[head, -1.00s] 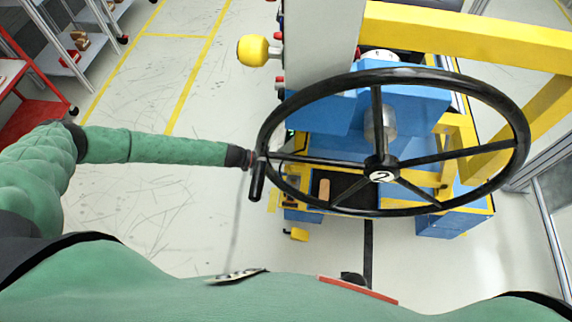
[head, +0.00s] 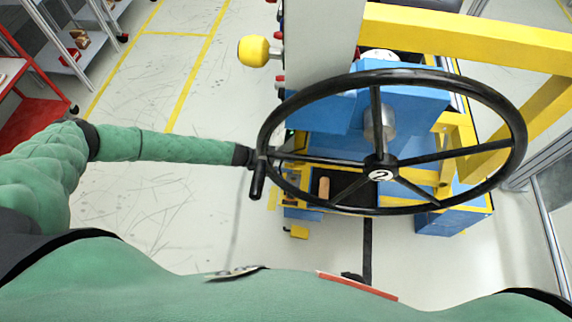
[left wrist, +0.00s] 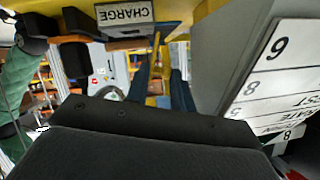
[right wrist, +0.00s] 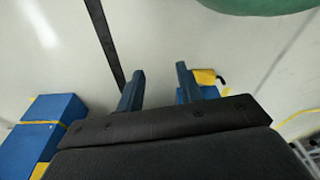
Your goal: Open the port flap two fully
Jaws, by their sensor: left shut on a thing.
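My left arm reaches from the left to the left rim of the black wheel marked 2 (head: 381,175). In the head view its gripper is mostly hidden behind the rim. In the left wrist view the left gripper (left wrist: 160,80) has its two dark blue fingers close together around a thin yellow piece (left wrist: 155,52), below a CHARGE label (left wrist: 124,13). I cannot tell for certain whether this piece is port flap two or how far any flap is open. My right gripper (right wrist: 160,78) is open and empty above the floor in the right wrist view.
A yellow knob (head: 253,50) sticks out left of a grey panel (head: 322,45). Blue module parts (head: 410,105) and a yellow beam (head: 470,38) lie behind the wheel. A white label board (left wrist: 270,85) stands right of the left gripper.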

